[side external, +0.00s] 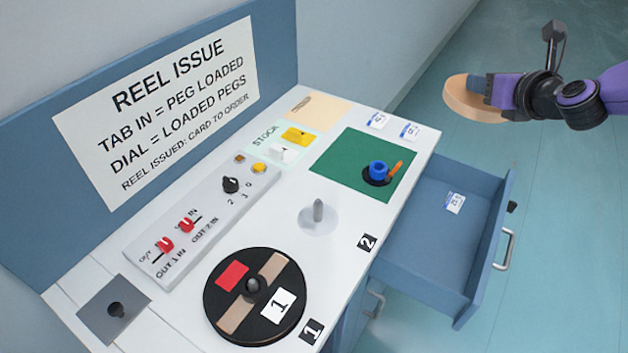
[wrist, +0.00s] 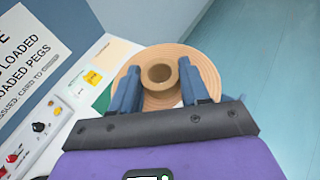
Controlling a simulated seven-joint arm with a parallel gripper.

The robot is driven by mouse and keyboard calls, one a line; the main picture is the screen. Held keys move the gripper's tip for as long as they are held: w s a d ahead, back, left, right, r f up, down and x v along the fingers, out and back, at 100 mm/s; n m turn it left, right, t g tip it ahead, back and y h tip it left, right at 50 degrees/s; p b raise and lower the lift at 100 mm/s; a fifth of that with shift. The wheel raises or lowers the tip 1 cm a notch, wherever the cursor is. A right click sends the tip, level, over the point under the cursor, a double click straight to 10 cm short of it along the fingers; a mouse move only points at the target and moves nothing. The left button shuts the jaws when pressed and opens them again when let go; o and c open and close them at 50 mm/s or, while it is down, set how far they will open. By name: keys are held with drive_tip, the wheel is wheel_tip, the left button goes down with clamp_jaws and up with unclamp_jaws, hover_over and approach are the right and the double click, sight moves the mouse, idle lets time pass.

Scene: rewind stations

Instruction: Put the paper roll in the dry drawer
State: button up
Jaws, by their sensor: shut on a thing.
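The paper roll (side external: 462,100) is a wide tan disc held up in the air at the upper right of the side view. In the wrist view the paper roll (wrist: 200,62) shows its flat face and a raised brown core. My gripper (side external: 478,84) is shut on the roll, its two blue fingers (wrist: 160,88) on either side of the core. An open blue drawer (side external: 425,245) sticks out of the bench's right side, below and left of the roll. Only a small white label (side external: 454,203) lies inside it; its writing is too small to read.
The white bench carries a black turntable (side external: 254,295), an upright grey peg (side external: 318,212), a control panel (side external: 200,225) and a green mat (side external: 335,160) with a blue spool (side external: 378,171). A drawer handle (side external: 503,250) projects rightward. The floor beyond is clear.

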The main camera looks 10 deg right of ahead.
drive_tip(key=a+n+y, duration=0.4)
drive_tip(key=a, duration=1.8)
hover_over(354, 213)
wheel_tip(354, 213, down, 20)
drive_tip(key=shift+f, duration=2.15)
drive_tip(key=shift+f, duration=0.15)
drive_tip(key=o, duration=1.2)
